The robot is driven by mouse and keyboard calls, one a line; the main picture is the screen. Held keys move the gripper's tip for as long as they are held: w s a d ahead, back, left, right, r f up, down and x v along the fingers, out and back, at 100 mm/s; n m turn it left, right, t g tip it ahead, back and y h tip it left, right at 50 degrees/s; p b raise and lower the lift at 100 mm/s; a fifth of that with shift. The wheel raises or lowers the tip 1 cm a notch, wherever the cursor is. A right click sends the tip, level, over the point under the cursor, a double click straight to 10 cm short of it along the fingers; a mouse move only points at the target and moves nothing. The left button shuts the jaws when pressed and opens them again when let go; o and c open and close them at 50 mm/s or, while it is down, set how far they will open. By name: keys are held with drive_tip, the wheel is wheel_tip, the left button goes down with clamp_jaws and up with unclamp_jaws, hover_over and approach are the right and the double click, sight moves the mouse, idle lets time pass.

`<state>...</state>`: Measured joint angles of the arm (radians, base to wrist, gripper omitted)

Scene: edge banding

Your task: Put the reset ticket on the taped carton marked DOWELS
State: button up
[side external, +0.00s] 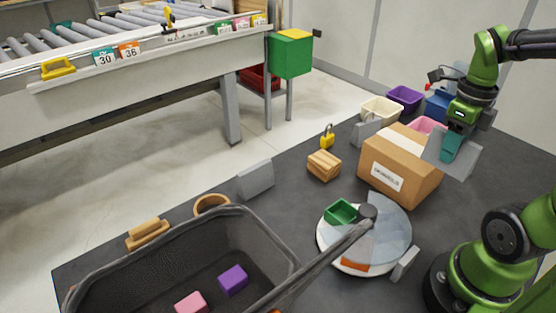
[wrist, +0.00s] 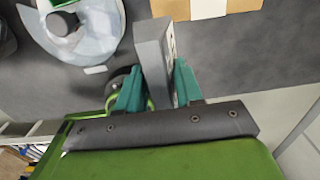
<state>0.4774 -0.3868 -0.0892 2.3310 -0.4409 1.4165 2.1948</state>
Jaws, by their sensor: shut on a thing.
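The brown carton (side external: 400,170) stands on the dark table with pale tape across its top and a white label on its front. The label's print is too blurred to read surely. In the wrist view the taped carton (wrist: 230,8) shows at the top edge. My gripper (side external: 452,147) is at the carton's right; its teal fingers also show in the wrist view (wrist: 158,90). They are shut on a grey ticket plate (wrist: 152,45) with dark print on one face. The plate (side external: 466,160) overlaps the carton's right end in the side view; whether they touch is unclear.
A round turntable (side external: 330,258) with a green tray and clear cover stands in front of the carton. A wood block (side external: 324,166), yellow padlock (side external: 327,137) and grey plates (side external: 256,179) are nearby. Coloured bins (side external: 404,97) stand behind. A black basket (side external: 150,262) fills the front left.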

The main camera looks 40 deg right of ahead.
drive_tip(key=w+d, duration=0.2)
drive_tip(key=w, duration=0.2)
drive_tip(key=w+d+f, duration=0.1)
drive_tip(key=w+d, duration=0.5)
drive_tip(key=w, duration=0.1)
drive_tip(key=shift+w+f, duration=0.2)
drive_tip(key=shift+w, duration=0.15)
drive_tip(key=shift+f, duration=1.7)
drive_tip(key=shift+f, duration=0.15)
drive_tip(key=o, duration=1)
